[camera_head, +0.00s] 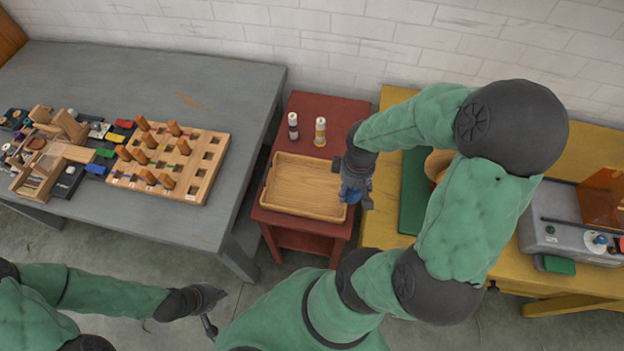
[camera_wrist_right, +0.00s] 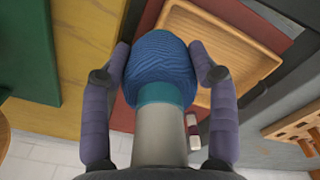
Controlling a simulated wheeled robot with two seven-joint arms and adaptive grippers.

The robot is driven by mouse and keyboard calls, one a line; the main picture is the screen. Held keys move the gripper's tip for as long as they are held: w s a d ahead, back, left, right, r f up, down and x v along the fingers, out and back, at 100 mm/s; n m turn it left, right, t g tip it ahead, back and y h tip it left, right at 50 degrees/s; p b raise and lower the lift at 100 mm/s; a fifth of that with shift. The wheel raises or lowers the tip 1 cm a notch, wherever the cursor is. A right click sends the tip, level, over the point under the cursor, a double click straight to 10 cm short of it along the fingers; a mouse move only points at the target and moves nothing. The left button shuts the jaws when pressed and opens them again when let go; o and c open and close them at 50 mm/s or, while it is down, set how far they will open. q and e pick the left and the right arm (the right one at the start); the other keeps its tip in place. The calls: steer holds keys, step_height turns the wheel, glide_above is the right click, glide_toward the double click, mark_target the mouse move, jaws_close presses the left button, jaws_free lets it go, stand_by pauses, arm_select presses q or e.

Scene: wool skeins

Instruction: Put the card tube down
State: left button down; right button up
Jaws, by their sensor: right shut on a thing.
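My right gripper (camera_head: 357,198) is shut on the card tube, seen in the right wrist view as a grey cylinder (camera_wrist_right: 160,135) with a teal band and blue wool (camera_wrist_right: 160,62) wound at its far end. The fingers (camera_wrist_right: 164,58) lie on either side of the wool. The gripper hides part of the tube there. I cannot tell its height above the surface. My left gripper (camera_head: 214,309) is open and empty, low at the left.
The tray lies on a red table (camera_head: 332,105), with two small white-topped tubes (camera_head: 293,126) (camera_head: 320,132) behind it. A grey table (camera_head: 190,225) with a wooden peg board (camera_head: 190,180) stands left. A yellow table (camera_head: 390,225) with a green mat (camera_head: 412,200) stands right.

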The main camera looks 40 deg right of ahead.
steer(key=shift+s+d+r, duration=0.15)
steer(key=shift+s+d, duration=0.15)
steer(key=shift+s, duration=0.1)
steer(key=w+a+f+b, duration=0.2)
steer(key=w+f+b, duration=0.25)
steer(key=w, duration=0.45)
steer(key=b, duration=0.1)
glide_toward(317, 190)
steer(key=shift+s+f, duration=0.25)
steer(key=shift+s, duration=0.1)
steer(key=shift+w+f, duration=0.15)
steer(key=shift+w+f+b, duration=0.15)
steer(key=shift+f+b, duration=0.4)
steer(key=shift+f, duration=0.35)
steer(key=shift+w+f+b, duration=0.1)
steer(key=shift+f+b, duration=0.45)
steer(key=shift+f, duration=0.3)
